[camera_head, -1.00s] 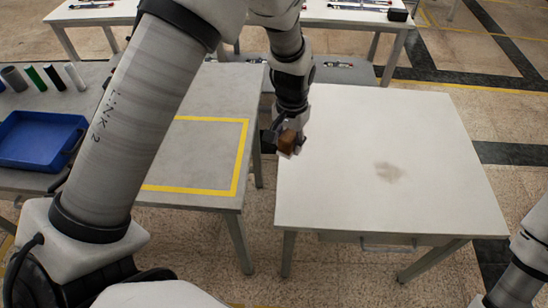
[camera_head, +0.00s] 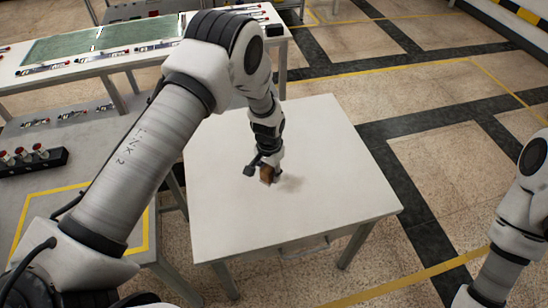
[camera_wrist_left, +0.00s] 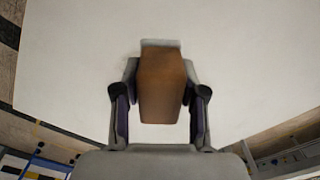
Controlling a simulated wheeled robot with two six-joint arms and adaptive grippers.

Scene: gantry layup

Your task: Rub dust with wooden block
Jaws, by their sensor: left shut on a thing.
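The brown wooden block (camera_head: 267,174) is held in my left gripper (camera_head: 265,168), over the middle of the white table (camera_head: 330,190). In the left wrist view the block (camera_wrist_left: 163,85) sits between the two fingers of the left gripper (camera_wrist_left: 160,108). A faint grey-brown dust patch (camera_head: 292,183) lies on the table just right of the block, partly hidden by the gripper. I cannot tell whether the block touches the tabletop. My right arm shows at the right edge; its gripper is out of view.
A grey table with a yellow outline (camera_head: 139,233) stands at the left, with a black rack of red-topped items (camera_head: 32,160). A long bench (camera_head: 135,60) with green panels is behind. The rest of the white tabletop is clear.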

